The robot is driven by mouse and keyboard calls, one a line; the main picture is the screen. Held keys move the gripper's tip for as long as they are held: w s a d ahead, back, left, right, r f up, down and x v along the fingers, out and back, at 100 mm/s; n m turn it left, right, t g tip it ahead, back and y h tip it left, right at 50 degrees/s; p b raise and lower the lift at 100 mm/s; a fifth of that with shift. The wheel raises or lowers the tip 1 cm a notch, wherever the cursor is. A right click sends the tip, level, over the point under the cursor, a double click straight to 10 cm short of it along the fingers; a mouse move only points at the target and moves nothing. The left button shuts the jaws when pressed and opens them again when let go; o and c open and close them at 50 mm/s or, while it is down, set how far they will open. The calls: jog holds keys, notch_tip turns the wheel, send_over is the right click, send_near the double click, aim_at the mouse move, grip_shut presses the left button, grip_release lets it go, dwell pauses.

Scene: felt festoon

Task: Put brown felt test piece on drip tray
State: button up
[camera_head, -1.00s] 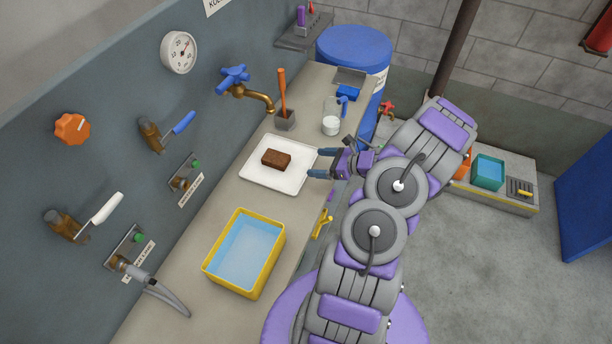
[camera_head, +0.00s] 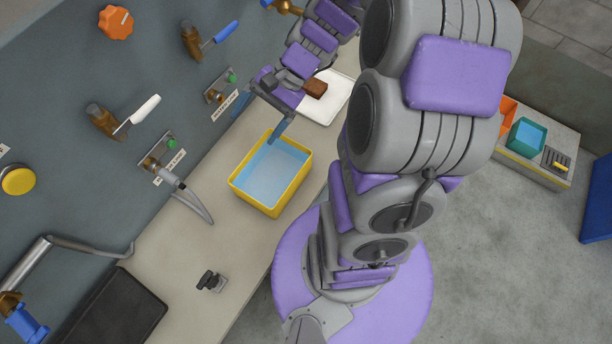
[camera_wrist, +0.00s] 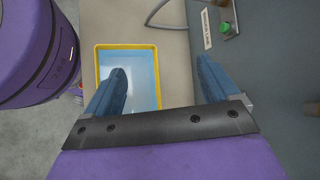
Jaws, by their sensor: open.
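The brown felt test piece (camera_head: 316,88) is a small dark brown block. It lies on the white tray (camera_head: 331,107) on the counter, at the top of the head view, partly bordered by my arm. The white tray is shallow and rimmed, and looks like the drip tray. My gripper (camera_head: 257,125) is open and empty, with its blue fingers pointing down over the counter by the far end of the yellow tub. In the wrist view, my gripper (camera_wrist: 160,75) has its fingers wide apart, the left one over the tub. The brown piece and white tray are not in the wrist view.
The yellow tub (camera_head: 255,199) holds blue liquid and also shows in the wrist view (camera_wrist: 126,46). A grey curved hose (camera_head: 196,205) hangs beside it from the wall. Wall taps line the left.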

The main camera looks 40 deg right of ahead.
jog(key=s+r+n+g+h, duration=0.1)
jog(key=s+n+h, duration=0.3)
jog(key=s, duration=0.5)
jog(key=s+a+r+n+g+h, duration=0.1)
jog(key=s+r+n+h, duration=0.3)
jog(key=s+n, duration=0.3)
jog(key=s, duration=0.3)
jog(key=shift+r+h, duration=0.15)
jog(key=shift+h, duration=0.25)
jog(key=shift+s, duration=0.1)
jog(key=shift+a+f+b, duration=0.1)
jog(key=shift+f+b, duration=0.25)
jog(key=shift+f, duration=0.05)
